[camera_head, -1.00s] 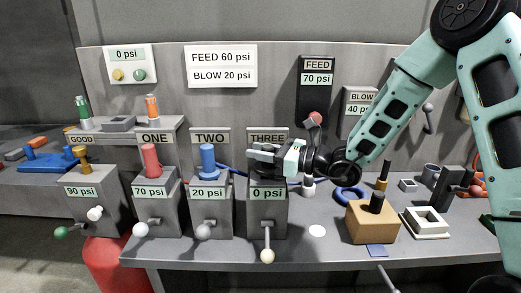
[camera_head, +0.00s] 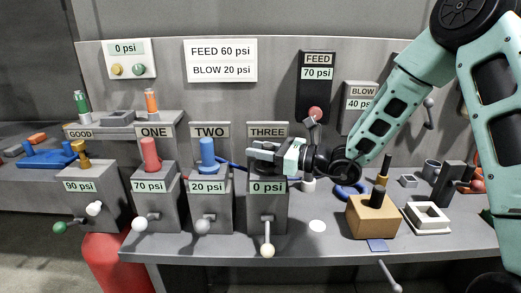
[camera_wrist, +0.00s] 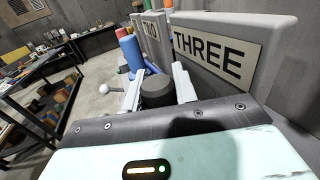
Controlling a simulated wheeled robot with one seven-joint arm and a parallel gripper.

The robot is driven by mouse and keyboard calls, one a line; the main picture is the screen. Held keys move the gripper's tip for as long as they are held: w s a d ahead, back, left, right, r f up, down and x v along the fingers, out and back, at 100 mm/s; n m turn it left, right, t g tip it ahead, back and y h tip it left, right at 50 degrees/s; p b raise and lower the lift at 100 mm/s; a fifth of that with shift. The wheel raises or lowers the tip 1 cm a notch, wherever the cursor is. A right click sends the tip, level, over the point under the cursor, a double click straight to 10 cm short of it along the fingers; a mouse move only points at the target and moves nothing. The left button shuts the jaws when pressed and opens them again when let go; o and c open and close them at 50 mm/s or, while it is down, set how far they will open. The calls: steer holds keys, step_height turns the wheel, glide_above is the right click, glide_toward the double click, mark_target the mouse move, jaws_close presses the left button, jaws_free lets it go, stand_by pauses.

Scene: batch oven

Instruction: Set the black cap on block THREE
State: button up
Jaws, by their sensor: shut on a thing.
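Block THREE (camera_head: 267,211) is a grey block with a "0 psi" label and a pale-knobbed lever on its front, below the THREE sign (camera_head: 267,130). My gripper (camera_head: 260,154) is over the top of this block, reaching in from the right. In the wrist view my gripper (camera_wrist: 157,88) is shut on the black cap (camera_wrist: 157,93), a short dark cylinder between the fingers. The THREE sign stands just right of it there. The cap's underside is hidden, so I cannot tell whether it touches the block.
Block TWO (camera_head: 209,213) with a blue cap (camera_head: 207,155) and block ONE (camera_head: 155,207) with a red cap (camera_head: 150,154) stand to the left. A wooden block (camera_head: 371,222), a white square frame (camera_head: 427,216) and a blue ring stand to the right.

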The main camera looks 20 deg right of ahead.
steer(key=shift+f, duration=0.3)
steer(key=o, duration=1.1)
steer(key=shift+c, duration=0.2)
steer(key=shift+w+d+r, duration=0.1)
steer(key=shift+d, duration=0.1)
steer(key=shift+d+b, duration=0.2)
steer(key=shift+b, duration=0.1)
steer(key=b+v, duration=0.3)
steer(key=v, duration=1.4)
steer(key=shift+s+a, duration=0.3)
steer(key=shift+s, duration=0.05)
